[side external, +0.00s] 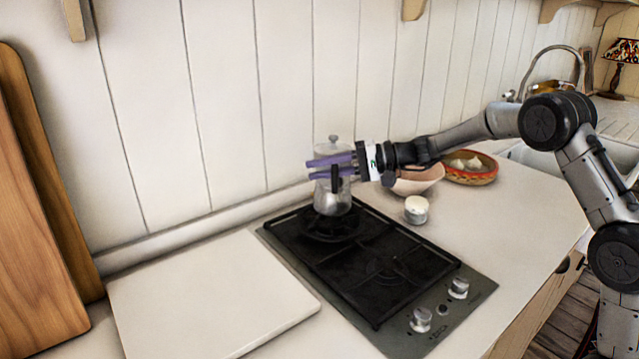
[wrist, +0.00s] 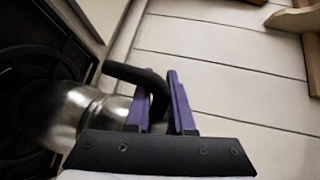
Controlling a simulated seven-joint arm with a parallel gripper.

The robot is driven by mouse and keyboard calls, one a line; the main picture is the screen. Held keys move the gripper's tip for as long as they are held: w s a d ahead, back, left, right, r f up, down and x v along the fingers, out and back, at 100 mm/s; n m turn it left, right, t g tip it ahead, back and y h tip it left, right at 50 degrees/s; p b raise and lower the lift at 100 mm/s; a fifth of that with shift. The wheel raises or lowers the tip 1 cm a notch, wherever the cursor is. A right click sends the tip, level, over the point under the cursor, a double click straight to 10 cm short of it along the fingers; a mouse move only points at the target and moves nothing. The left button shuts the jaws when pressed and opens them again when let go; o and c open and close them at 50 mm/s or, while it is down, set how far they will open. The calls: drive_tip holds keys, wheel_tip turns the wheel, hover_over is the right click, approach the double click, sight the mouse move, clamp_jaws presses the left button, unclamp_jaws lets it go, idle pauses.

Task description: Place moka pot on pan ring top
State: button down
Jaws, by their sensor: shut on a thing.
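The silver moka pot (side external: 332,199) is upright over the rear burner of the black hob in the side view. Its metal body (wrist: 85,115) shows at the left in the wrist view, with the black handle (wrist: 137,76) reaching between the fingers. My gripper (side external: 330,168) has purple fingers and is shut on the handle; the fingers also show in the wrist view (wrist: 160,110). The rear pan ring top (side external: 330,224) is directly under the pot and partly hidden by it. I cannot tell whether the pot's base touches it.
A white board (side external: 210,300) lies left of the hob (side external: 380,270). A small white-topped jar (side external: 416,210), a pale pink bowl (side external: 420,182) and a red-rimmed bowl of garlic (side external: 470,168) stand to the right. The panelled wall (side external: 230,90) is close behind.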

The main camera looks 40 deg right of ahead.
drive_tip(key=shift+w+f, duration=0.15)
drive_tip(key=shift+f, duration=0.7)
drive_tip(key=shift+w+f, duration=0.1)
drive_tip(key=shift+f, duration=0.8)
drive_tip(key=c, duration=0.8)
unclamp_jaws()
drive_tip(key=shift+f, duration=0.15)
